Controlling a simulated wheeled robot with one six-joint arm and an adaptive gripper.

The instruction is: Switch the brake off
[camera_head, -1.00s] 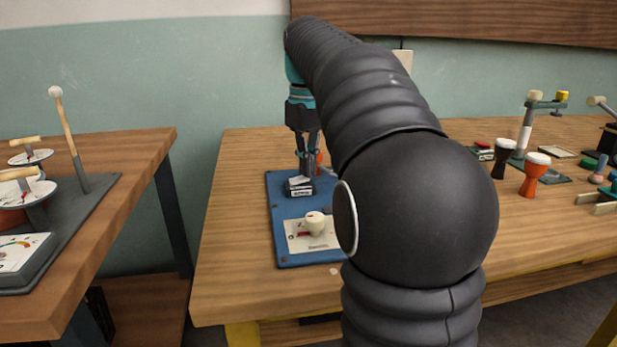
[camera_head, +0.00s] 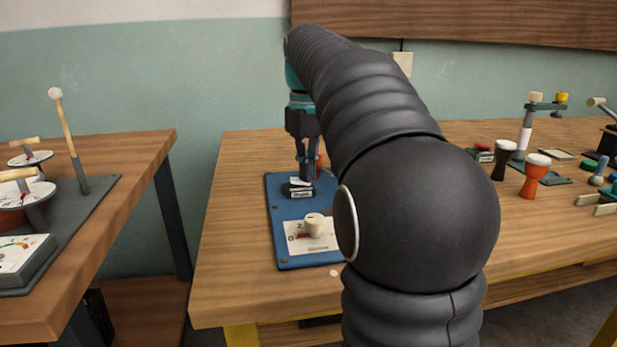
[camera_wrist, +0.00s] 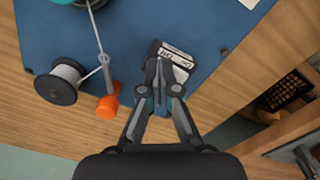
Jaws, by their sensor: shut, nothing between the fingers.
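A blue board (camera_head: 284,221) lies on the wooden table. On it stands a small black switch block with a white label (camera_head: 301,193), partly covered by my gripper in the head view. My gripper (camera_head: 307,178) points down onto this block, its fingers shut and empty. In the wrist view my gripper's closed fingertips (camera_wrist: 160,72) overlap the switch block (camera_wrist: 178,62), at its rocker; whether they touch it I cannot tell. The label's print is too small to read surely, so I cannot tell if this is the brake.
A cream knob (camera_head: 315,223) on a white plate sits at the board's front. An orange part (camera_wrist: 107,106) and a spool (camera_wrist: 58,83) with cord lie beside the fingers in the wrist view. Goblet drums (camera_head: 535,175) stand at right. My arm hides the board's right side.

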